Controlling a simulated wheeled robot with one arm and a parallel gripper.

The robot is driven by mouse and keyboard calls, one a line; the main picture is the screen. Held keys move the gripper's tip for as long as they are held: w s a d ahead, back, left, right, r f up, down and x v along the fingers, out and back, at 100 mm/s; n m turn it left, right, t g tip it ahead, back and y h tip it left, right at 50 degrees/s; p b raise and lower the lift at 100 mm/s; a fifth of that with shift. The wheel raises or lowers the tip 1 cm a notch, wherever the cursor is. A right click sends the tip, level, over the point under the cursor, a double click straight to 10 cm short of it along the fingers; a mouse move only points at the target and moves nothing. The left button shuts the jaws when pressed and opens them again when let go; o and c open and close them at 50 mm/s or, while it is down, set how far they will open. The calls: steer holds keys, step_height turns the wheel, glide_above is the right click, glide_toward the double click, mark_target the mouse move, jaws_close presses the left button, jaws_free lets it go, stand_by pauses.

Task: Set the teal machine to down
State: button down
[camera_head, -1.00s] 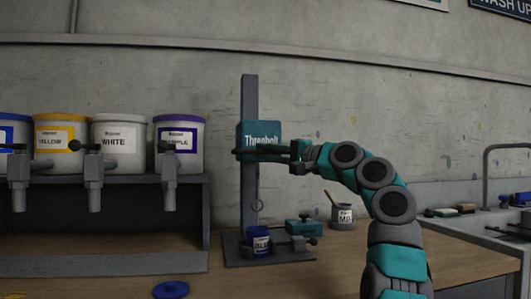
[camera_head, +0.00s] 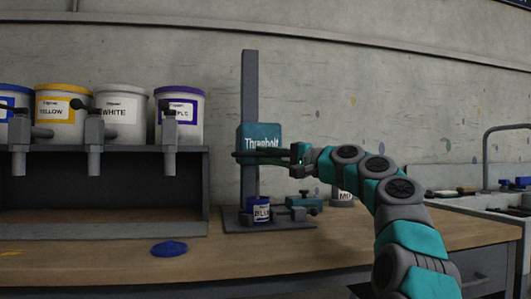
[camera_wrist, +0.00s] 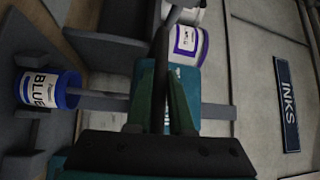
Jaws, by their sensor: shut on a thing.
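The teal machine has a lettered head (camera_head: 260,133) on a grey upright column (camera_head: 249,85). The head sits partway down the column, above the base (camera_head: 240,228). My gripper (camera_head: 245,155) reaches in from the right and is shut at the head's lower front. A blue pot (camera_head: 262,213) stands upright on the base under the head. In the wrist view a grey rod (camera_wrist: 103,95) runs from the head to the open pot (camera_wrist: 70,90).
Several paint buckets, including white (camera_head: 121,118) and purple (camera_head: 193,125), stand on a dark shelf (camera_head: 100,155) at left. A blue lid (camera_head: 169,248) lies on the bench in front. A small teal unit (camera_head: 300,202) sits beside the pot. A sink tap (camera_head: 487,150) is at right.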

steer(key=shift+f, duration=0.5)
steer(key=c, duration=0.8)
jaws_free()
steer(key=shift+r, duration=0.1)
steer(key=shift+d, duration=0.1)
steer(key=b+v, duration=0.1)
steer(key=v, duration=0.6)
steer(key=shift+s+d, duration=0.2)
steer(key=shift+d, duration=0.05)
